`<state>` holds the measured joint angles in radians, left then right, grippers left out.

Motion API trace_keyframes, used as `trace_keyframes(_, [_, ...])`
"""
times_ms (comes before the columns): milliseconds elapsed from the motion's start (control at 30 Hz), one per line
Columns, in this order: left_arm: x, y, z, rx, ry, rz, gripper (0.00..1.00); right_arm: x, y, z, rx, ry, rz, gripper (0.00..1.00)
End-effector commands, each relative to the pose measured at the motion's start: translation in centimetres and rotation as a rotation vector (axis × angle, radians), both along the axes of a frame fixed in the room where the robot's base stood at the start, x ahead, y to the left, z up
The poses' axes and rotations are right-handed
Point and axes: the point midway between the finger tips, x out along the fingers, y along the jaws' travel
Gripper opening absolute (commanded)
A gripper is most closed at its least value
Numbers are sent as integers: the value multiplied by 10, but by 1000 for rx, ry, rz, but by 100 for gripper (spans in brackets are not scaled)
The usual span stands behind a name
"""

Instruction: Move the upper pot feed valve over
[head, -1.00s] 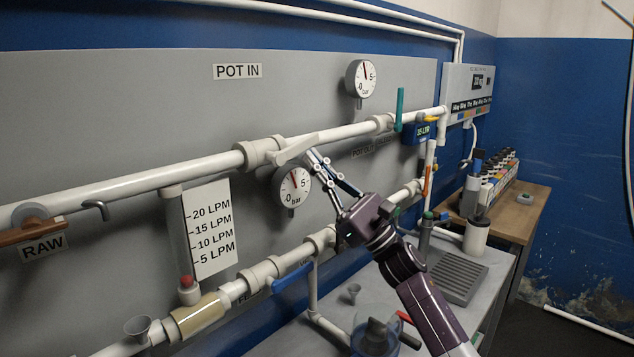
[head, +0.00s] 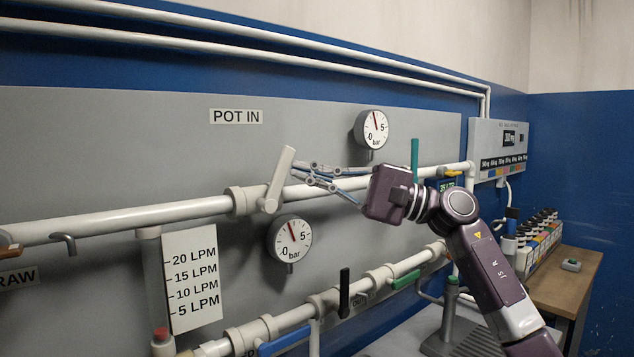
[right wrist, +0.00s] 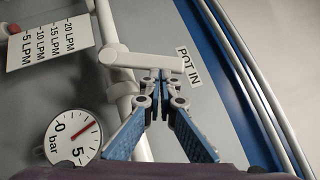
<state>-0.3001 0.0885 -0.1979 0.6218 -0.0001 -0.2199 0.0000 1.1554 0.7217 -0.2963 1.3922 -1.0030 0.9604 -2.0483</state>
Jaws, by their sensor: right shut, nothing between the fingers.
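The upper pot feed valve has a white lever handle (head: 280,178) on the upper white pipe, below and right of the POT IN sign. The handle stands across the pipe, nearly upright with its top leaning right. In the right wrist view the handle (right wrist: 138,60) lies just beyond my fingertips. My right gripper (head: 292,172) is shut and empty, its fingertips right beside the handle's right side. It also shows in the right wrist view (right wrist: 160,76). I cannot tell whether the fingertips touch the handle. My left gripper is out of view.
Pressure gauges sit above (head: 373,129) and below (head: 290,239) the upper pipe. A teal handle (head: 414,158) stands farther right on it. The lower pipe carries a black handle (head: 344,291) and a green handle (head: 405,279). Bottles (head: 540,232) stand on a wooden bench at right.

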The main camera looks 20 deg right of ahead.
Motion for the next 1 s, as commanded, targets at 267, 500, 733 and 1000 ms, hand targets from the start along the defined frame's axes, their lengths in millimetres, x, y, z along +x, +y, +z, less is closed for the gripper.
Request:
trace_keyframes(267, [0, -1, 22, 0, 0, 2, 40, -4, 14, 16, -208, -71, 3, 0])
trace_keyframes(500, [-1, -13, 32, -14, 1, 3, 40, -6, 21, 19, -320, -108, 4, 0])
trace_keyframes(733, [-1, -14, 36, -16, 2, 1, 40, -8, 25, 19, -367, -124, 5, 0])
trace_keyframes(1000, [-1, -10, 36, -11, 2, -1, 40, -8, 25, 18, -375, -127, 3, 0])
